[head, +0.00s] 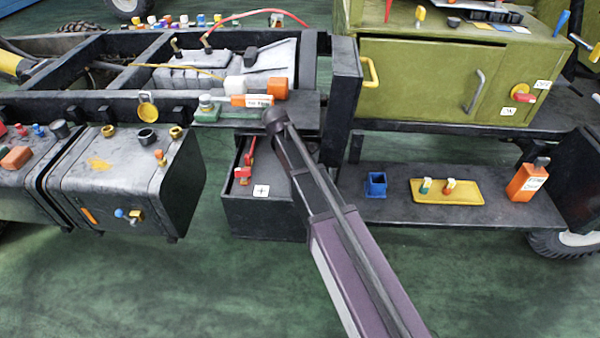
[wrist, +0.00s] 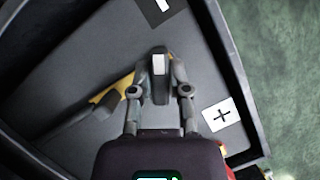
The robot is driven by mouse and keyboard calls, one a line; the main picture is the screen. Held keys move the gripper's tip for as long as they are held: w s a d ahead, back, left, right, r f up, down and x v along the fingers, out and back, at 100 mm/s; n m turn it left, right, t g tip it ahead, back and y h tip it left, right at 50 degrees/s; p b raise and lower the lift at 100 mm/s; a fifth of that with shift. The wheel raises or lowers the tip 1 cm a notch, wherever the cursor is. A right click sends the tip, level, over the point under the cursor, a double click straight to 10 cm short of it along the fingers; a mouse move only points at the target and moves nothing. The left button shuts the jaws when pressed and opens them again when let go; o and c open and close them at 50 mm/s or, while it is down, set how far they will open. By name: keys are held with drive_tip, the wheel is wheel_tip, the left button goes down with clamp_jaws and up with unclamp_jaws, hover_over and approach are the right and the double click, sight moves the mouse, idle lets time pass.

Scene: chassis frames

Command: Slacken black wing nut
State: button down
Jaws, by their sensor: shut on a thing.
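In the wrist view my gripper (wrist: 159,78) reaches down into the dark open box. Its two fingers are closed on the sides of a small upright dark piece with a pale face, which looks like the black wing nut (wrist: 160,62). What lies beneath the piece is hidden. In the head view my arm crosses in front of the box (head: 262,218), and neither the gripper nor the wing nut can be made out.
A yellow part (wrist: 112,92) with a black lead is close on the left. The box wall (wrist: 232,70) bounds the right.

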drive_tip(key=c, duration=0.6)
unclamp_jaws()
drive_tip(key=shift+r, duration=0.1)
